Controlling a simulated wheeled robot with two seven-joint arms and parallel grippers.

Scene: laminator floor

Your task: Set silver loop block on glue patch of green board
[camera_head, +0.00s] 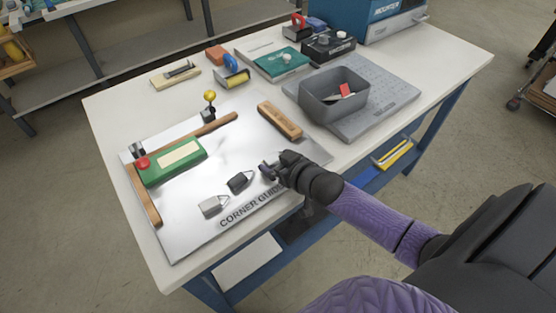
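The silver loop block (213,206) sits on the shiny metal plate (205,180), near its front edge, with its loop upward. The green board (158,178) lies at the plate's left side, inside the wooden corner strips. The pale glue patch (180,154) on its top is bare. A dark loop block (239,181) sits between the silver block and my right gripper (267,171). That gripper is over the plate's right part, apart from the silver block. Its fingers are too small and dark to show whether they are open. My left gripper is not in view.
A red knob (143,162) stands at the board's left end and a yellow-ball post (209,97) behind it. A wooden block (279,120) lies on the plate's far right. A grey bin (322,108) stands beyond it. The plate's middle is clear.

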